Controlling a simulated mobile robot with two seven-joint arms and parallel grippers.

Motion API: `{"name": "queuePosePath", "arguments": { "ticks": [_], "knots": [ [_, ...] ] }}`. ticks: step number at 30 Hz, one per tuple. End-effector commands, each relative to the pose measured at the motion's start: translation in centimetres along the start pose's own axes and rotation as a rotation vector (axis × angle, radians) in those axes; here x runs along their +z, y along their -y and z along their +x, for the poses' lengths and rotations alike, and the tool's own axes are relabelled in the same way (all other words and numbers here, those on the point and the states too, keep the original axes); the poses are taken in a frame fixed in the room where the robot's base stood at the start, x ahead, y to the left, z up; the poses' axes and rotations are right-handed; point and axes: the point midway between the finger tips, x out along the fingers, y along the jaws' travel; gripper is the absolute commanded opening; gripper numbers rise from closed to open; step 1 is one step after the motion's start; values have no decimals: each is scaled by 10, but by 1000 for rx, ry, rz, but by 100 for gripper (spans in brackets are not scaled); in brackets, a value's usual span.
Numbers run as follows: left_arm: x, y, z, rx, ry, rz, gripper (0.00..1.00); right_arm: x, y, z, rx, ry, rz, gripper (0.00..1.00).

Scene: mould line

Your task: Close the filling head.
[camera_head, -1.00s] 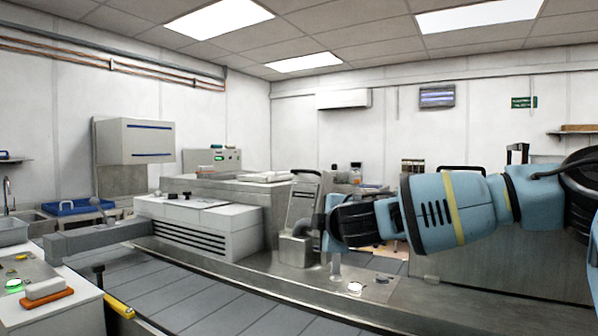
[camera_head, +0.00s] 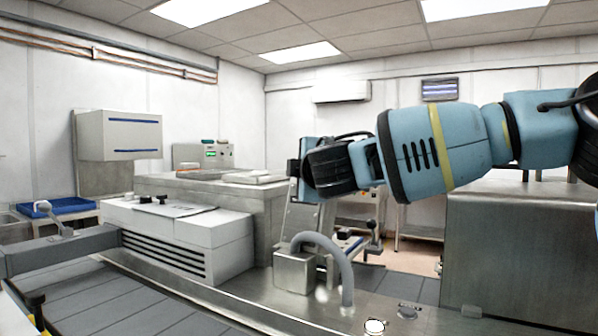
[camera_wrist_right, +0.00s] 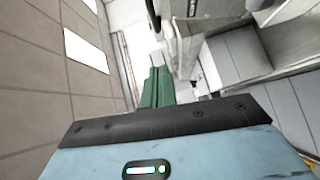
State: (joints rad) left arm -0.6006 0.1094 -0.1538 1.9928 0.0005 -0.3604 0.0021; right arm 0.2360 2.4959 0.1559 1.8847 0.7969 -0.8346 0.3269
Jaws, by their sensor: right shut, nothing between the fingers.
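A steel unit with a small box (camera_head: 294,272) and a curved grey hose stands on the steel counter; I cannot tell for sure that it is the filling head. A tilted metal frame (camera_head: 299,218) rises behind the box. My right arm reaches in from the right, and its gripper body overlaps the upper part of this frame in the head view. The right gripper's green fingers (camera_wrist_right: 157,88) are together and empty in the right wrist view, with pale metal machine parts just beyond them. Contact with the frame cannot be judged. My left gripper is not in view.
A grey slatted conveyor (camera_head: 90,300) runs along the front left. A white vented housing (camera_head: 180,240) stands behind it. A large steel cabinet (camera_head: 530,250) is at the right. A lever with a dark knob (camera_head: 373,240) stands right of the hose.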

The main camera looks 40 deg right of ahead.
Motion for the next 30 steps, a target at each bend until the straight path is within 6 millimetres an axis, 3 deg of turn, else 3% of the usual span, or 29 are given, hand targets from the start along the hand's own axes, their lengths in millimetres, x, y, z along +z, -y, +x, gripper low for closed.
{"name": "queuePosePath", "arguments": {
  "ticks": [7,11,28,30],
  "knots": [
    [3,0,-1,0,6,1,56,0,-1,3,1,1,0,0],
    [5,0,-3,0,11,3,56,0,-1,14,1,2,-2,0],
    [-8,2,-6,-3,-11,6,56,0,-2,100,3,2,-1,0],
    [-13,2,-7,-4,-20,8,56,8,-3,107,4,4,2,0]
  ]
}}
